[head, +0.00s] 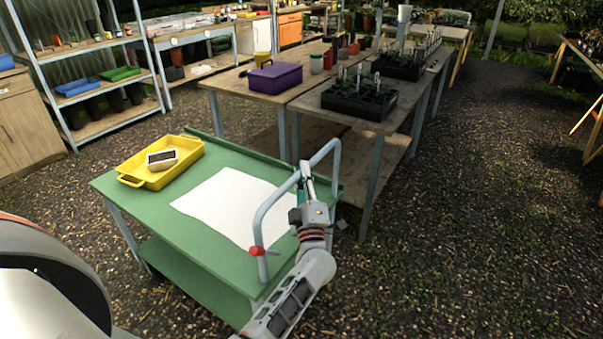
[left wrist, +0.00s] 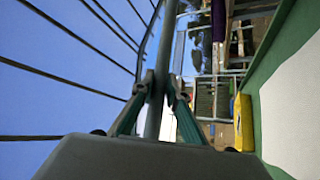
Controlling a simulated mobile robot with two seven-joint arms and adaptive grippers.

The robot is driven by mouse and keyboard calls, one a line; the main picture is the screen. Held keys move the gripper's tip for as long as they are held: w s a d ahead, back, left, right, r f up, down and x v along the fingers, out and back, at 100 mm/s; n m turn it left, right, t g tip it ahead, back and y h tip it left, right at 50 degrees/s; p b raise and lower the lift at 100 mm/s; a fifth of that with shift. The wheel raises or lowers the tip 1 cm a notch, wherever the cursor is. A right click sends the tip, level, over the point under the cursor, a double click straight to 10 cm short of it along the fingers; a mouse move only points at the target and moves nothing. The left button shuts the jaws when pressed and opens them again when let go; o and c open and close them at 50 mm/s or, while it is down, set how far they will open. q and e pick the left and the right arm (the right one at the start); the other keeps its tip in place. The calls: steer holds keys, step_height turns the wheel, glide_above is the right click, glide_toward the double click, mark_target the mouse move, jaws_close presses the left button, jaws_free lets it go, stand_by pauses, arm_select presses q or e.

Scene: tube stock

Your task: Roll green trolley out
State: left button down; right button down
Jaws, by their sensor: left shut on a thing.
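The green trolley (head: 222,255) stands on gravel in front of me in the head view. It has a green top, a lower shelf and a grey tubular handle (head: 277,197) at its near right end. My left gripper (head: 305,170) is shut on the handle's upper bar. In the left wrist view, the two fingers (left wrist: 158,97) close on either side of the grey bar (left wrist: 167,45). A yellow tray (head: 186,169) with a small dark-and-tan item (head: 162,158) in it and a white sheet (head: 225,201) lie on the trolley top. My right gripper is not in view.
A wooden table (head: 330,105) with a purple box (head: 275,77) and black plant trays stands close behind the trolley. Shelving (head: 100,90) stands at the back left. Open gravel (head: 465,230) lies to the right.

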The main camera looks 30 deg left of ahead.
arm_select(q)
steer(key=c, duration=2)
jaws_free()
steer(key=shift+o, duration=0.2)
steer(key=v, duration=1.2)
steer(key=s+d+f+m+h, duration=0.4)
steer(key=f+m+h, duration=0.2)
steer(key=m+h, duration=0.15)
steer(key=s+d+f+m+h, duration=0.45)
steer(key=m+h, duration=0.25)
steer(key=m, duration=0.2)
steer(key=s+a+f+m+g+h, duration=0.1)
steer(key=s+f+m+g, duration=0.7)
steer(key=s+f, duration=0.5)
steer(key=shift+s+a+f, duration=0.25)
steer(key=shift+s+f, duration=0.1)
steer(key=shift+s, duration=0.75)
